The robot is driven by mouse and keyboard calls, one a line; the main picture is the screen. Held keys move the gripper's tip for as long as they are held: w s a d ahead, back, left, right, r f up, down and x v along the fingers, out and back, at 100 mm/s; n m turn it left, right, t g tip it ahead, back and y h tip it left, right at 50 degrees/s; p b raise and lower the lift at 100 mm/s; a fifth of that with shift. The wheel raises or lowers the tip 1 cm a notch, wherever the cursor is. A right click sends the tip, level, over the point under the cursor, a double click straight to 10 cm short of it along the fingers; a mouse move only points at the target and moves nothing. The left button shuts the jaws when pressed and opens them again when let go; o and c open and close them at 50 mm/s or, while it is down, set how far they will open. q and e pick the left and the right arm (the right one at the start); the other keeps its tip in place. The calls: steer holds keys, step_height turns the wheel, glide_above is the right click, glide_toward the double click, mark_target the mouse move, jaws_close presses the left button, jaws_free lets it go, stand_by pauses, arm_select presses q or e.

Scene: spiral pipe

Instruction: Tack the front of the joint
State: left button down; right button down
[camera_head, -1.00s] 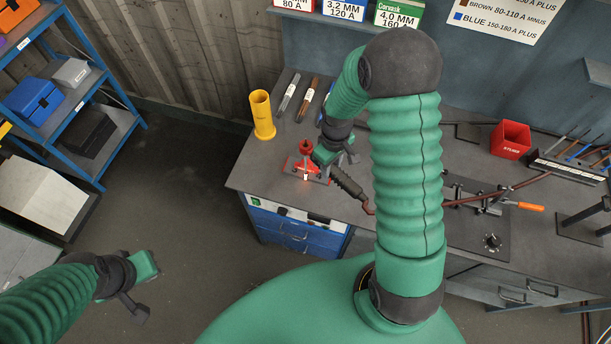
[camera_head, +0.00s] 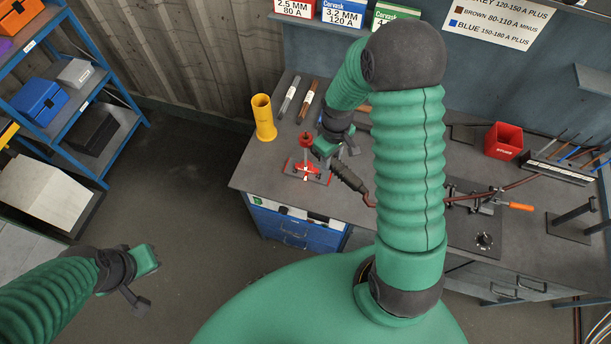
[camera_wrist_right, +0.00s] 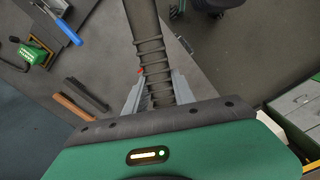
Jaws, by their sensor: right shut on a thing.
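My right gripper (camera_head: 337,160) is over the left front of the bench. It is shut on the dark handle of the electrode holder (camera_head: 349,179), whose brown cable trails right. In the right wrist view the ribbed handle (camera_wrist_right: 153,62) runs between the fingers. The joint sits in a red clamp fixture (camera_head: 306,171) on a flat plate, just left of the right gripper. A small pale spot shows at its front. The joint's details and the electrode tip are too small to make out. My left gripper (camera_head: 142,279) hangs over the floor at lower left, with its jaw opening unclear.
A red stub bin (camera_head: 504,141), a rod rack (camera_head: 558,170) and an orange-handled clamp (camera_head: 515,206) are on the right. Blue shelving stands far left.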

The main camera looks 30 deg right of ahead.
steer(key=shift+r, duration=0.1)
step_height(320, 180, up, 3)
steer(key=p, duration=0.3)
stand_by(0.3)
